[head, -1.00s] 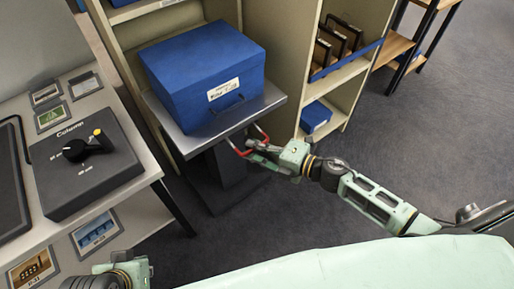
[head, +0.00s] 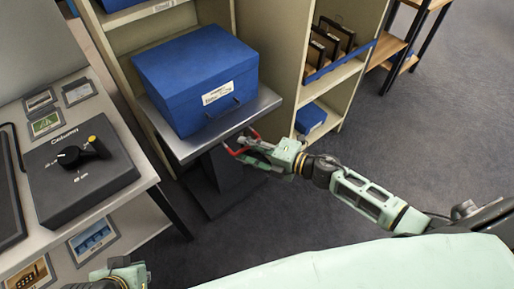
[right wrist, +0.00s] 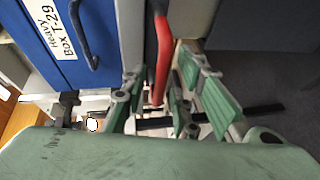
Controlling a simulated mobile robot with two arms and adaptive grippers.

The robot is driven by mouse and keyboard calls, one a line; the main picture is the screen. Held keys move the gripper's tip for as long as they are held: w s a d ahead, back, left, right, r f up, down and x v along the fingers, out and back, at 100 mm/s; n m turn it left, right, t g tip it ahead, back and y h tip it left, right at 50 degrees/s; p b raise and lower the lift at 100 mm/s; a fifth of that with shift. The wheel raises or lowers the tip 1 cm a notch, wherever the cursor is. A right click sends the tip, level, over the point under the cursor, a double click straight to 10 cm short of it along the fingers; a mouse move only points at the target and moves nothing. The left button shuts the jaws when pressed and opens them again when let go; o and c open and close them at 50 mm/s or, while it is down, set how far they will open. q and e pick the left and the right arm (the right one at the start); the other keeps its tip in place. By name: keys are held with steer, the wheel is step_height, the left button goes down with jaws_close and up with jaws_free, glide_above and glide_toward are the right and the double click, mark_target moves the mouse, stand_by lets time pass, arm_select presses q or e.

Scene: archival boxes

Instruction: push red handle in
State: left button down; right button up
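The red handle (head: 235,152) is a bent bar at the front edge of the grey lift platform (head: 262,107). It also shows in the right wrist view (right wrist: 162,60), coming down between my right gripper's green fingers. My right gripper (head: 252,146) is at the handle in the head view. In the right wrist view its fingers (right wrist: 158,95) are spread, one on each side of the handle, with gaps visible. My left gripper shows only partly at the bottom left of the head view, and its fingers cannot be made out.
A blue archival box (head: 197,75) with a label sits on the platform. A shelf unit (head: 278,60) stands behind, with a small blue box (head: 311,118) low in it. A desk with a black control box (head: 80,170) labelled Column is at the left.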

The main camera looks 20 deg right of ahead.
steer(key=v, duration=1.1)
steer(key=shift+s+d+r, duration=0.15)
steer(key=shift+s+d, duration=0.05)
steer(key=shift+s, duration=0.05)
steer(key=shift+c, duration=0.6)
steer(key=shift+s+a, duration=0.1)
steer(key=shift+c, duration=0.9)
steer(key=shift+s+a+n, duration=0.25)
steer(key=shift+n, duration=0.35)
steer(key=shift+c, duration=1)
steer(key=s+n, duration=0.1)
steer(key=a+n+t+h, duration=0.1)
steer(key=n, duration=0.1)
steer(key=s+n, duration=0.1)
steer(key=n, duration=0.1)
steer(key=shift+s+a+h, duration=0.35)
steer(key=shift+h, duration=0.05)
jaws_close()
steer(key=w+a+f+n+t+h, duration=0.1)
steer(key=w+a+n+t+h, duration=0.1)
steer(key=w+n, duration=0.6)
steer(key=shift+w+a+f+h, duration=0.3)
steer(key=shift+w+a+h, duration=0.15)
steer(key=shift+a+h, duration=0.5)
